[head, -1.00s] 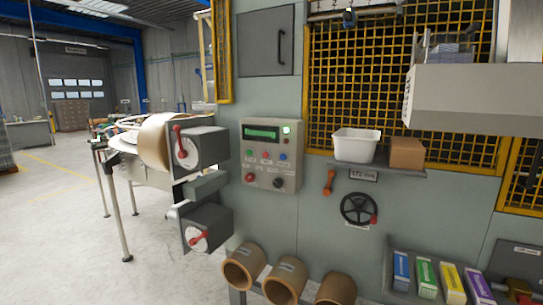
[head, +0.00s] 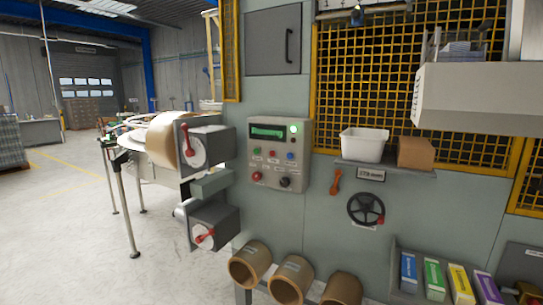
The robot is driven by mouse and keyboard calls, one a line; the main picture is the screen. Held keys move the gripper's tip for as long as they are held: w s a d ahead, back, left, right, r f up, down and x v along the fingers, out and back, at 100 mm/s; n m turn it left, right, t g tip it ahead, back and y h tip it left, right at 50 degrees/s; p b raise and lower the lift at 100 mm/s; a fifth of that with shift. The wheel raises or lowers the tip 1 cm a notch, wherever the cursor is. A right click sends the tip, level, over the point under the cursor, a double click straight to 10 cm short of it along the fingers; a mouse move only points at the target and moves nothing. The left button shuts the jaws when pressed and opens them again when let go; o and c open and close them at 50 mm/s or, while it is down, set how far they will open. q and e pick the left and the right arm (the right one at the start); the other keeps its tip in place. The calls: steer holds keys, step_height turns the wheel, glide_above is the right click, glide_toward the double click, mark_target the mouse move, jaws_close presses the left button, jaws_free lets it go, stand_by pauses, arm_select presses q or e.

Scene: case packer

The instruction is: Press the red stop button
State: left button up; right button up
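The red stop button (head: 257,176) is at the lower left of the grey control panel (head: 301,155), which is mounted on the grey-green machine wall. Above it are a small green button (head: 257,152), a red one (head: 274,154) and a blue one (head: 290,156). A dark knob (head: 284,182) sits to its right. A green display (head: 268,132) and a lit green lamp (head: 294,129) are at the panel's top. Neither of my grippers shows in the head view.
Two grey boxes with red levers (head: 210,146) (head: 216,226) jut out left of the panel. A shelf (head: 385,168) holds a white bin (head: 363,145) and a cardboard box (head: 416,153). A black handwheel (head: 366,209) is below. Brown tubes (head: 250,265) stick out low down.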

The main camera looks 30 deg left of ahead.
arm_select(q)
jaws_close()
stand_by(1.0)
